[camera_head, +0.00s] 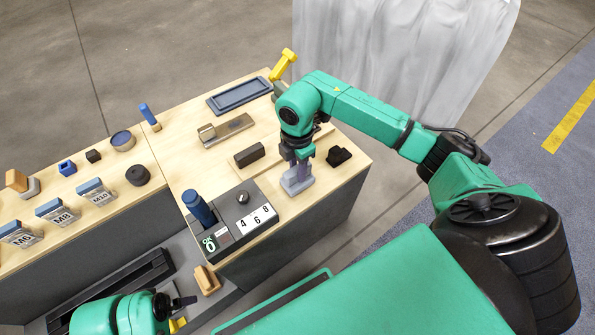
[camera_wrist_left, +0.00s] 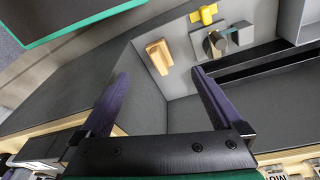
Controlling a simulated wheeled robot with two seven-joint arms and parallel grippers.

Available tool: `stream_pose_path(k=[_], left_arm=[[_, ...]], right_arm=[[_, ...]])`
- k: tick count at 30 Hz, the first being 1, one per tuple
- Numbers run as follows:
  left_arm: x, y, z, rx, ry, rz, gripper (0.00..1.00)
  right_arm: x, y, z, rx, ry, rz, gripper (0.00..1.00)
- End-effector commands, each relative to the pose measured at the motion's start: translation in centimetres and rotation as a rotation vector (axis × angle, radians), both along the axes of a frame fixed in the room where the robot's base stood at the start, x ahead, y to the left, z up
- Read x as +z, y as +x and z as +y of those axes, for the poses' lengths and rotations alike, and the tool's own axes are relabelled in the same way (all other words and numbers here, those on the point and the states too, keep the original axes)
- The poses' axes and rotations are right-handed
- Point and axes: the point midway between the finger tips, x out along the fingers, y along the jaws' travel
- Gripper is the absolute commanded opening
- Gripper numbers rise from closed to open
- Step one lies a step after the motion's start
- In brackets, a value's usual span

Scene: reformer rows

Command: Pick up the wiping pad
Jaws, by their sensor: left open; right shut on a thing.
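I cannot tell for sure which thing is the wiping pad. A tan block on a grey base (camera_head: 17,181) stands at the far left of the bench. Another tan wooden block (camera_head: 207,280) lies low beside the recess; it also shows in the left wrist view (camera_wrist_left: 159,56), ahead of the fingers. My left gripper (camera_wrist_left: 160,95) is open and empty, with its dark fingers apart. In the head view, mostly my green left wrist shows at the bottom. My right gripper (camera_head: 297,172) points down at the bench's right part, shut on a grey-blue piece (camera_head: 297,184), partly hidden by the fingers.
A panel with a blue cylinder (camera_head: 199,208) and a knob stands at the bench's front. A dark block (camera_head: 249,155), a metal bracket (camera_head: 226,131) and a blue tray (camera_head: 239,95) lie behind. M6, M8 and M10 boxes (camera_head: 57,211) line the left. A yellow fitting (camera_wrist_left: 204,14) sits near the wooden block.

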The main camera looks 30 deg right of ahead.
Motion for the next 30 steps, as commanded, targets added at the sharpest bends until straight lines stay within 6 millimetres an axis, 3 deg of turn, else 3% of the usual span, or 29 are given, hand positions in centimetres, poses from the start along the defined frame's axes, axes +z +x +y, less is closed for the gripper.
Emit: stream_pose_path(k=[5, 12, 15, 21, 29, 30], left_arm=[[-2.9, 0.3, 0.2, 0.008, 0.012, 0.019, 1.00], [-8.1, 0.0, 0.9, 0.024, 0.034, 0.031, 1.00], [-9.9, -0.5, 1.3, 0.030, 0.041, 0.037, 1.00], [-12.4, -1.5, 1.9, 0.036, 0.051, 0.040, 1.00], [-12.7, -1.5, 2.0, 0.036, 0.051, 0.039, 1.00], [-12.7, -1.5, 2.0, 0.036, 0.051, 0.039, 1.00]], right_arm=[[5.3, 0.2, 0.0, 0.002, 0.001, -0.008, 0.00], [14.8, 0.1, 0.0, 0.000, 0.001, -0.007, 0.00], [17.5, 0.1, 0.0, 0.001, 0.000, -0.004, 0.00], [19.0, 0.0, 0.0, -0.001, 0.000, -0.001, 0.00], [19.0, 0.0, 0.0, 0.000, 0.001, 0.000, 0.00], [18.9, 0.0, 0.0, 0.000, 0.001, 0.000, 0.17]])
